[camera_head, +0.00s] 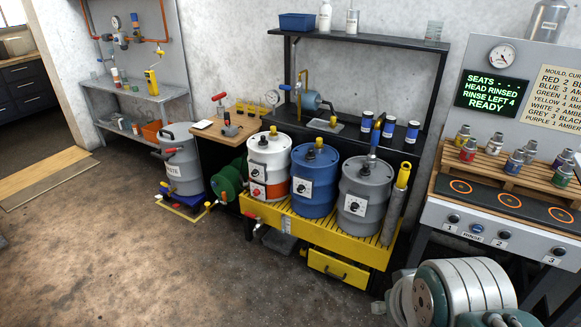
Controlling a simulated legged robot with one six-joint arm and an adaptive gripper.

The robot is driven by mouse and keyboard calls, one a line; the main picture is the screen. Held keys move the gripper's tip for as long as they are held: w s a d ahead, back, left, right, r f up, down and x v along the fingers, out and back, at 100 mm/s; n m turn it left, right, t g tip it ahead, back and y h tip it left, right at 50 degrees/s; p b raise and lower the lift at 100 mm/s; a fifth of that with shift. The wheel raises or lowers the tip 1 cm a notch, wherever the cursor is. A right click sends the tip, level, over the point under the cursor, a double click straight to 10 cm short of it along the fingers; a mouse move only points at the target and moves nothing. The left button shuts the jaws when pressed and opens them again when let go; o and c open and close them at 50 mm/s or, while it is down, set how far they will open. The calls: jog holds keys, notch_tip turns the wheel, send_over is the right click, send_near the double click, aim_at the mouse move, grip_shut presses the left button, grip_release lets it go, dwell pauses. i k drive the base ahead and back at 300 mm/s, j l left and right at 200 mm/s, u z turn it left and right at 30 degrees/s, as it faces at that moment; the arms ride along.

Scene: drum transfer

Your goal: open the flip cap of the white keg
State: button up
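The white keg (284,158) stands upright at the left end of the yellow slatted stand, with an orange-red band low on its side and a dial plate on its front. Small black and yellow fittings (272,132) sit on its top. They are too small to tell which is the flip cap or whether it is open. Parts of my own arm fill the lower right corner, well apart from the keg. My gripper's fingers do not show.
A blue drum (316,200) and a grey drum (362,215) stand right of the white keg on the yellow stand (325,235). A grey waste drum (180,172) and green cylinder (228,184) are to the left. A black shelf (360,40) rises behind. The floor (130,260) in front is clear.

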aim_at(263, 142)
jog(key=i+j+z, duration=0.15)
jog(key=i+j, duration=0.35)
jog(key=i, duration=0.2)
jog(key=i+j+z, duration=0.15)
jog(key=i+j, duration=0.45)
jog(key=i+j+z, duration=0.15)
jog(key=i+j, duration=0.5)
jog(key=i+j+z, duration=0.2)
jog(key=i+j, duration=0.4)
jog(key=j, duration=0.2)
